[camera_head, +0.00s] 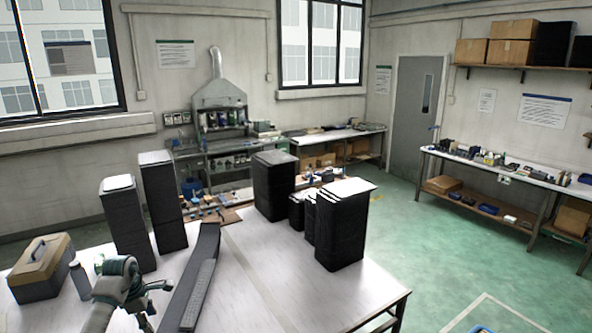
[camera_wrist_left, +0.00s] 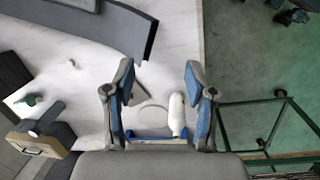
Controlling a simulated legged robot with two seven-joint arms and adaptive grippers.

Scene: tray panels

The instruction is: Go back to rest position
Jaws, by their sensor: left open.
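My left gripper (camera_head: 160,302) is low over the front left of the white table (camera_head: 262,285) in the head view, just left of a long dark sloped panel (camera_head: 195,275). In the left wrist view my left gripper (camera_wrist_left: 157,78) has its two blue-padded fingers spread apart. A small white rounded object (camera_wrist_left: 177,114) shows between the fingers, with no finger closed on it; I cannot tell what it is. My right gripper is not in view.
Tall dark stacks (camera_head: 122,222) stand on the left of the table, and another stack (camera_head: 342,225) at its right. A toolbox (camera_head: 40,268) and a dark bottle (camera_head: 80,280) are left of my arm. The table's front right is clear.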

